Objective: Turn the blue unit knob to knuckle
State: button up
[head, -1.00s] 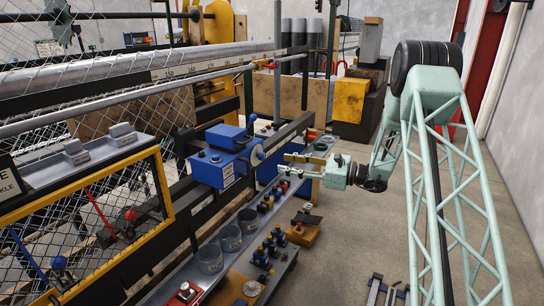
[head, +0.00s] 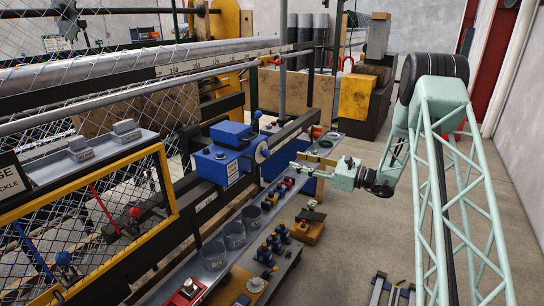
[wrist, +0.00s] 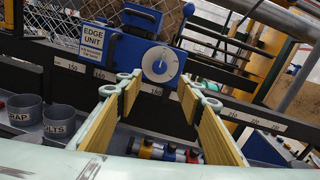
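The dial's lettering is too small to read. My gripper (wrist: 158,88) is open and empty, its two yellow-padded fingers spread to either side below the dial. In the head view my gripper (head: 297,167) is right of the dial, apart from it.
Below the rail, a grey shelf holds several grey cups (head: 235,235) and small blue and red parts (head: 278,238). A yellow-framed mesh guard (head: 167,180) stands at the left. A numbered scale runs along the rail (wrist: 232,113). The floor at right is mostly clear.

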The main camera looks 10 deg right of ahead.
aim_at(269, 154)
jog(key=x, duration=1.3)
jog(key=shift+b, duration=0.3)
jog(key=c, duration=0.9)
